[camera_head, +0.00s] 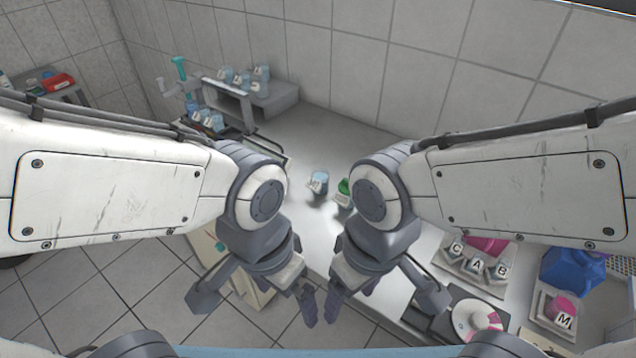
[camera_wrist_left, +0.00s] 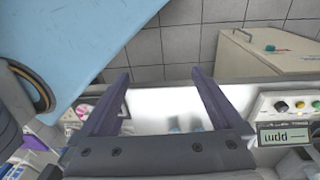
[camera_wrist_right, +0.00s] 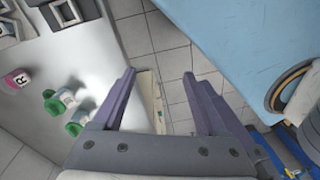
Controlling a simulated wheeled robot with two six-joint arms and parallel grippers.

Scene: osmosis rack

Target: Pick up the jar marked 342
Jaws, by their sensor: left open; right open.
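No number 342 can be read on any jar. Several small blue-tinted jars with white labels (camera_head: 262,73) stand on a grey stepped rack (camera_head: 278,98) at the back left in the head view, with more labelled jars (camera_head: 214,122) lower in front. My right gripper (camera_head: 350,297) is open and empty, also in the right wrist view (camera_wrist_right: 159,73). Both are near the counter's front edge, apart from the jars.
Lettered blocks (camera_head: 476,264) with a pink item sit on the right of the counter, near a blue container (camera_head: 572,268) and a round white-and-pink device (camera_head: 476,318). An instrument with a ppm display (camera_wrist_left: 284,134) shows in the left wrist view. The counter's middle is largely clear.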

